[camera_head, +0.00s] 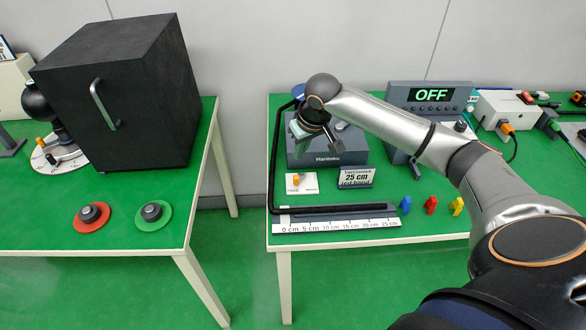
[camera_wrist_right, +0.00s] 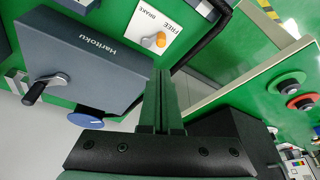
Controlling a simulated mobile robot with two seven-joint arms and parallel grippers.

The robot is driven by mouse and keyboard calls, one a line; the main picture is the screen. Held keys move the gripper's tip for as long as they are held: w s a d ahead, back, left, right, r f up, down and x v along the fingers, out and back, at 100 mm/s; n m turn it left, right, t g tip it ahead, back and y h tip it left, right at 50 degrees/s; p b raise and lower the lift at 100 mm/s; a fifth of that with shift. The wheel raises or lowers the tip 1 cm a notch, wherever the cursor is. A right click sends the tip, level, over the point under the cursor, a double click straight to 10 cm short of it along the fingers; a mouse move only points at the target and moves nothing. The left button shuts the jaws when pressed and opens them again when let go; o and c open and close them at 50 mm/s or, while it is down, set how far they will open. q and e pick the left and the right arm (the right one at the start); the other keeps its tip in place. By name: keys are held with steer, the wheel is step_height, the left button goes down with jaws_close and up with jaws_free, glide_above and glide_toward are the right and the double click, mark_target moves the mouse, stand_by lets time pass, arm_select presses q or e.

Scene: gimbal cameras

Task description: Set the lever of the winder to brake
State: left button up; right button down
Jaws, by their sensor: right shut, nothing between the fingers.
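The winder (camera_head: 300,150) is a dark grey box marked Haritoku near the left end of the right table. It also shows in the right wrist view (camera_wrist_right: 85,60), with its crank (camera_wrist_right: 38,88). In front of it lies a white plate (camera_head: 308,189) marked FREE and BRAKE, also in the wrist view (camera_wrist_right: 140,38). The plate's lever has an orange knob (camera_head: 296,179), also in the wrist view (camera_wrist_right: 160,39), on the FREE side. My right gripper (camera_head: 298,129) is shut and empty above the winder, apart from the lever. Its fingers (camera_wrist_right: 161,85) are foreshortened. My left gripper is out of view.
A black bent tube (camera_head: 272,160) runs beside the winder, behind a white ruler (camera_head: 335,224). Several coloured pieces (camera_head: 430,204) lie farther right. A black box (camera_head: 120,95) stands on the left table, across a gap.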

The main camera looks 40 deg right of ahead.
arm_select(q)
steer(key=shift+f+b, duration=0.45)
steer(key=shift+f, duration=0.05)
arm_select(e)
steer(key=x, duration=1)
